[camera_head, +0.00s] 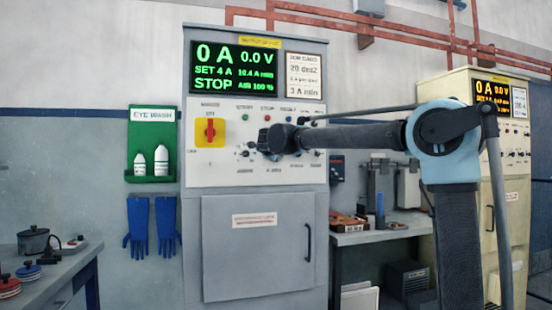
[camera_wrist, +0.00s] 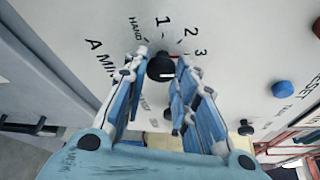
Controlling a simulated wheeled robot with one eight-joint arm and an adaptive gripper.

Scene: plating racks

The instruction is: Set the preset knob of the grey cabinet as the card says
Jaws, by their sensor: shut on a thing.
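The grey cabinet (camera_head: 256,200) stands in the middle of the head view. Its display (camera_head: 236,68) reads 0 A, 0.0 V, a SET line and STOP. The job card (camera_head: 305,75) is right of the display; its last line seems to read 3 A min, and its small print is blurred. My gripper (camera_head: 268,140) is at the control panel and hides the control behind it. In the wrist view, my gripper (camera_wrist: 160,72) is shut on a black knob (camera_wrist: 161,66), with a finger on each side. HAND, 1, 2 and 3 are printed around it; its setting is unclear.
A red and yellow switch (camera_head: 210,131) is left of my gripper. A blue button (camera_wrist: 282,88) is right of the knob in the wrist view. A cream cabinet (camera_head: 507,185) stands at the right, and a bench (camera_head: 375,233) lies between the cabinets.

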